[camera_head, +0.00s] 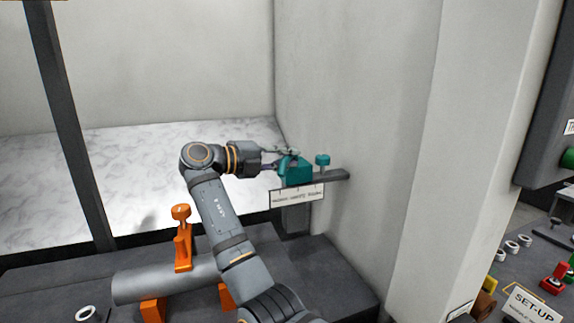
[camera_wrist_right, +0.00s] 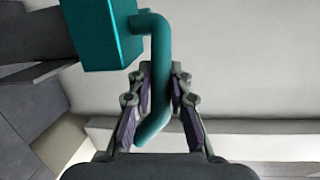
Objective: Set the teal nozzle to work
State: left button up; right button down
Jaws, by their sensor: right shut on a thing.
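A teal block (camera_head: 297,173) sits on a dark bracket (camera_head: 337,176) by the wall, with a teal knob (camera_head: 322,160) beside it. In the right wrist view the teal block (camera_wrist_right: 106,35) has a teal bent tube, the teal nozzle (camera_wrist_right: 157,50), coming out of its side and curving down between the fingers. My right gripper (camera_head: 278,160) is at the left side of the block, shut on the nozzle. Its fingers also show in the right wrist view (camera_wrist_right: 161,80), one on each side of the tube. My left gripper is not in view.
A white label (camera_head: 297,196) hangs below the bracket; its small print is hard to read. A grey pipe (camera_head: 150,284) lies in orange supports with an orange clamp (camera_head: 183,240). A grey ring (camera_head: 86,314) lies at front left. A pale pillar (camera_head: 458,150) stands right.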

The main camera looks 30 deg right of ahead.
jog(key=shift+w+a+m+g, duration=0.15)
jog(key=shift+m+g, duration=0.15)
jog(key=shift+g, duration=0.2)
jog(key=c, duration=1.5)
grip_release()
jog(key=shift+w, duration=0.1)
jog(key=w+a, duration=0.1)
jog(key=a, duration=0.6)
jog(key=shift+a+r, duration=0.2)
jog(key=shift+r, duration=0.25)
jog(key=shift+w, duration=0.1)
